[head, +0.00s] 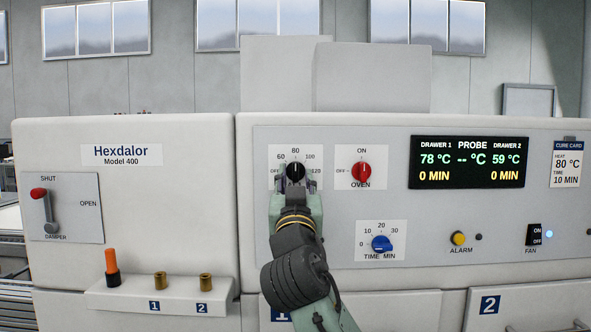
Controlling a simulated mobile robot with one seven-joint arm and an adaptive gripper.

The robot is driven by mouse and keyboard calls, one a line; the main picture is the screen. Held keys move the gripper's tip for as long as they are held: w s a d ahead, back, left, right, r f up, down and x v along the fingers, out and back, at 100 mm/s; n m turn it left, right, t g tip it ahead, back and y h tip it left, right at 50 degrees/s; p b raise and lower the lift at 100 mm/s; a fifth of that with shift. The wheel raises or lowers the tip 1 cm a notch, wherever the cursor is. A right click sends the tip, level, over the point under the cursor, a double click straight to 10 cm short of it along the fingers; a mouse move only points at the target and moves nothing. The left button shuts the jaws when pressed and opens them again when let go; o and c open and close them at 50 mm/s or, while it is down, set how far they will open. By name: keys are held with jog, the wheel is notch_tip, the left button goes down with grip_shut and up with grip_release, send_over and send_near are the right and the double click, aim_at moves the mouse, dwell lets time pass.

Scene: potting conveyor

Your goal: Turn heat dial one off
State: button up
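A black heat dial (295,171) sits on the panel with a scale running from OFF through 60, 80 and 100 to 120. Its pointer appears to stand upright, near 80. My gripper (295,184) is right in front of the dial, reaching up from below, with a fingertip to each side of the dial's lower part. The gripper hides the dial's lower edge. I cannot tell whether the fingers touch the dial or stand apart from it.
A red oven switch (362,173) is close to the right of the dial. A blue time dial (382,243) is below right. The display (468,162) reads drawer 1 at 78 °C and drawer 2 at 59 °C. A damper lever (45,211) and an orange-handled probe (111,262) are left.

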jog(key=shift+w+r, duration=0.3)
jog(key=shift+w, duration=0.35)
jog(key=shift+c, duration=0.4)
grip_shut()
